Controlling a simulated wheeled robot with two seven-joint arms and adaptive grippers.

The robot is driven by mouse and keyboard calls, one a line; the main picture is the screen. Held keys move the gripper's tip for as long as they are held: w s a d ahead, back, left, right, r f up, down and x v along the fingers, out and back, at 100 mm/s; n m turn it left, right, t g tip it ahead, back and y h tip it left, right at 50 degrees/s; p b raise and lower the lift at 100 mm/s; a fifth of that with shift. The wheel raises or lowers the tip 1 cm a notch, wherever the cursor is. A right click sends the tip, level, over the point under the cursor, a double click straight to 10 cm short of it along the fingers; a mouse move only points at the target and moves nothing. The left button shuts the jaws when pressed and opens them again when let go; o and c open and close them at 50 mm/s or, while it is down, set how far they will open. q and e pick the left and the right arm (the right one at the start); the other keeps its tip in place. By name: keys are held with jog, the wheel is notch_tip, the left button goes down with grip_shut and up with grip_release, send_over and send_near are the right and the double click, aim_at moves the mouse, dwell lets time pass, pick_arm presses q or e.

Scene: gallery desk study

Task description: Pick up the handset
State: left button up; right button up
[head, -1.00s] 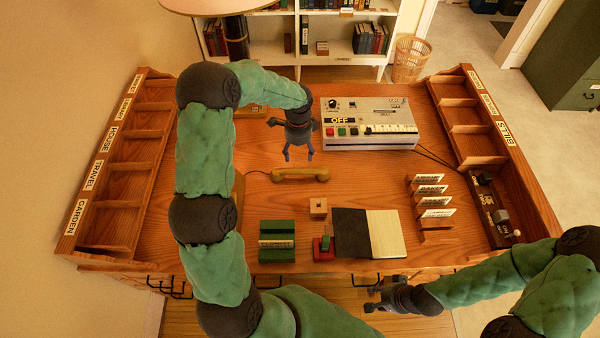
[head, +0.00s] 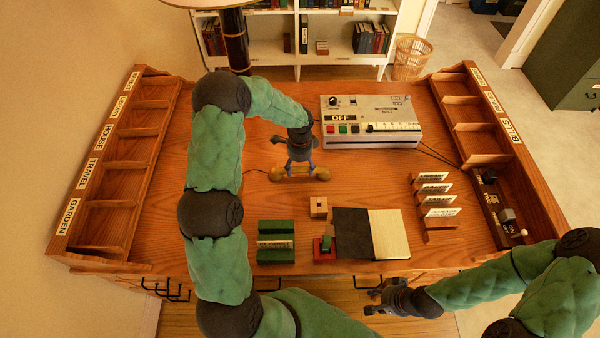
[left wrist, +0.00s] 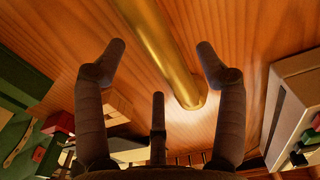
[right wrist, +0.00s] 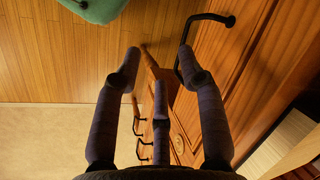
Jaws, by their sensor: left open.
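The yellow handset (head: 323,174) lies on the wooden desk (head: 365,180), left of and in front of the switch panel. My left gripper (head: 300,171) is over its middle, pointing down. In the left wrist view the handset (left wrist: 163,45) runs between the open fingers, with a gap on each side. Whether the fingertips touch the desk cannot be told. My right gripper (head: 372,300) is beyond the desk's front edge, away from the handset. In the right wrist view its fingers (right wrist: 158,54) are apart with nothing between them.
The grey switch panel (head: 370,122) stands behind right. In front are a small wooden block (head: 318,207), a green rack (head: 276,254), a red base (head: 323,256) and a black-and-cream pad (head: 388,232). Pigeonholes line both sides, with card holders (head: 437,238) at right.

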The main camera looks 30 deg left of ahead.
pick_arm(q)
notch_tip(320, 180, down, 2)
jog(key=shift+f, duration=0.2)
jog(key=shift+c, duration=0.3)
grip_shut()
jog(key=shift+r, duration=0.15)
